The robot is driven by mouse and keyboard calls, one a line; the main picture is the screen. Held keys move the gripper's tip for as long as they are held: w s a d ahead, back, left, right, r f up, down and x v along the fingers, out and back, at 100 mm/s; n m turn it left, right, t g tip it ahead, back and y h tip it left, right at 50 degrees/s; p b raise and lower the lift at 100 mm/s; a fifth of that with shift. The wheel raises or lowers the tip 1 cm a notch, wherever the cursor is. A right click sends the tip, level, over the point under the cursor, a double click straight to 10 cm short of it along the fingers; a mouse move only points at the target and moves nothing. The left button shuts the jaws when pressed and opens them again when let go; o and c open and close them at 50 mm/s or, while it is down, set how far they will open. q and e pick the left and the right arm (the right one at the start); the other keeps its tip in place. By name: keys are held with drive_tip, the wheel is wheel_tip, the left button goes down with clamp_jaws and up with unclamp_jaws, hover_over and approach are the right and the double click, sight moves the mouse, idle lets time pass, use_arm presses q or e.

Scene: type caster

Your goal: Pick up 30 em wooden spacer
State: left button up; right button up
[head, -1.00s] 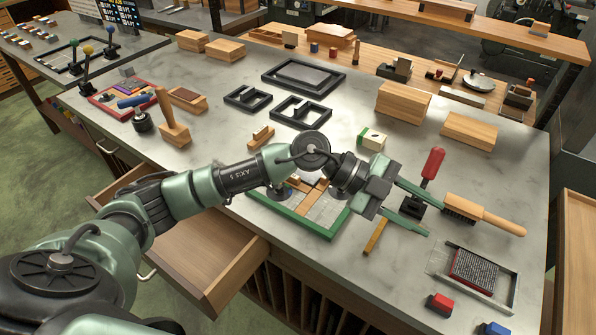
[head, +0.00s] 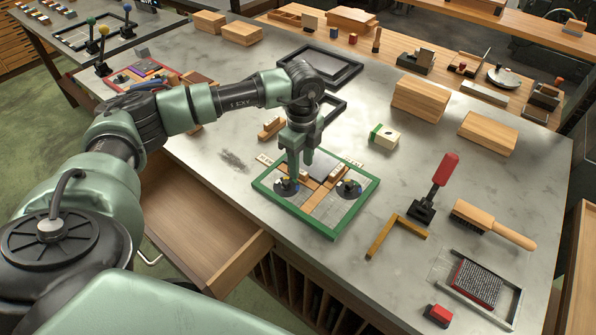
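My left gripper (head: 301,169) points down over the back part of a green-framed tray (head: 262,190). Its two fingers are apart, with a gap between them and nothing clearly held. Inside the tray lie wooden strips (head: 318,198), small pale wooden pieces (head: 336,173), a grey plate (head: 326,163) and two round dark-and-coloured parts, one at the left (head: 286,187) and one at the right (head: 349,188). I cannot tell which wooden piece is the 30 em spacer. The fingers partly hide the tray's back left. My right gripper is not in view.
A small wooden block (head: 271,128) stands behind the tray. A green-banded box (head: 384,137), red-handled tool (head: 441,180), brush (head: 495,224) and brass angle piece (head: 396,235) are to the right. An open drawer (head: 200,235) juts out at the front left. The marble between them is clear.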

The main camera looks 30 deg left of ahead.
use_arm(q)
drive_tip(key=shift+f, duration=1.05)
clamp_jaws()
drive_tip(key=shift+r, duration=0.1)
